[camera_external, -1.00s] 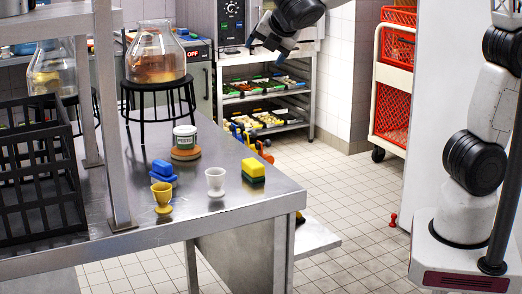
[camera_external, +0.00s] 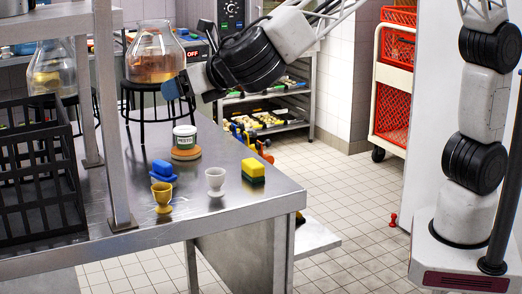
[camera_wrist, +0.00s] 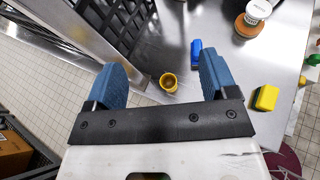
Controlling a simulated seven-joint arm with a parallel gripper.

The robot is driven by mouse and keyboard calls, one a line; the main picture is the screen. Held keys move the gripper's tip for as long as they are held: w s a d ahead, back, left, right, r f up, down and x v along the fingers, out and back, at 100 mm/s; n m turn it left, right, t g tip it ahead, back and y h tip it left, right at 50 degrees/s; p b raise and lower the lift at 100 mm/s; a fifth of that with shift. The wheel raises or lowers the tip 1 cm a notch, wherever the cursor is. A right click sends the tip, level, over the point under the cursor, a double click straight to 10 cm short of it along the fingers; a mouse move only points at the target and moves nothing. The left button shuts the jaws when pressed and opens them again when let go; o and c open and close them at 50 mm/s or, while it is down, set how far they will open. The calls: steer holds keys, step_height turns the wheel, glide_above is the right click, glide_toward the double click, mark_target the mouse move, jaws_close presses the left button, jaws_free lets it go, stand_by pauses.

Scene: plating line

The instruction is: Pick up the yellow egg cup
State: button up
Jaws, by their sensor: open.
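The yellow egg cup (camera_external: 162,196) stands upright on the steel table near its front edge, between the shelf post and a white egg cup (camera_external: 216,181). In the wrist view the yellow egg cup (camera_wrist: 168,82) shows from above, between the fingertips and beyond them. My gripper (camera_external: 181,88) is above the table, higher than the cup and apart from it. In the wrist view my gripper (camera_wrist: 162,75) has its two blue fingers wide apart with nothing held. The white cup is not clearly visible in the wrist view.
A yellow-green sponge (camera_external: 253,170) and a pesto jar (camera_external: 185,139) stand further off. A shelf post (camera_external: 113,130) and black crate (camera_external: 38,175) stand left. A glass jar on a black stand (camera_external: 158,88) is behind.

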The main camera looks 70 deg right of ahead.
steer(key=a+n, duration=0.1)
steer(key=a, duration=0.1)
glide_toward(170, 195)
steer(key=x, duration=0.4)
steer(key=shift+w+f, duration=0.15)
steer(key=shift+f, duration=0.15)
steer(key=shift+x, duration=1.25)
steer(key=shift+w, duration=0.1)
steer(key=shift+r+x, duration=0.15)
steer(key=shift+x, duration=1.1)
steer(key=shift+r+x, duration=0.1)
steer(key=shift+x, duration=1.2)
steer(key=shift+w, duration=0.15)
steer(key=shift+c, duration=0.4)
